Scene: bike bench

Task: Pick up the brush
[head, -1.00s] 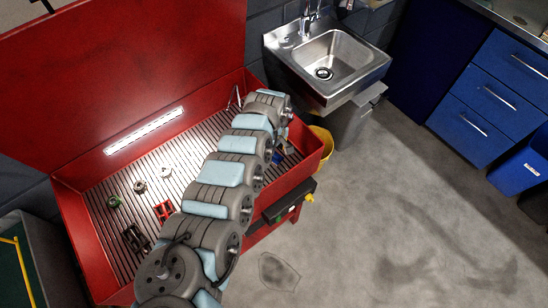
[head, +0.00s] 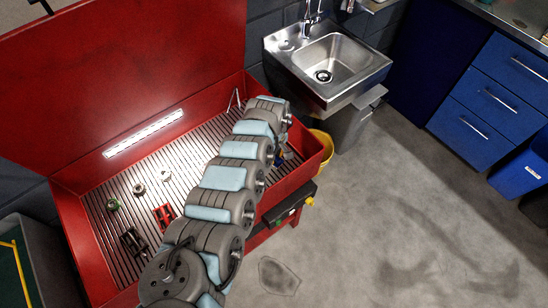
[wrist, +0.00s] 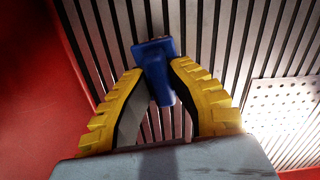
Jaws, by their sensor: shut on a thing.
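The brush (wrist: 157,82) is the blue piece between the two yellow fingers of my gripper (wrist: 158,70) in the wrist view. The fingers are shut on it from both sides. Its blue end sticks out past the fingertips over the slatted floor of the red basin. Whether it touches the slats I cannot tell, and any bristles are not visible. In the head view my arm hides most of the gripper, and only a small blue and yellow patch shows near the basin's right end.
The red basin (head: 300,178) has a slatted floor and a raised lid behind. Several small parts, including a red one (head: 164,215) and a black one (head: 132,241), lie at its left. A perforated plate (wrist: 280,105) is at the right in the wrist view. A sink (head: 335,60) stands behind.

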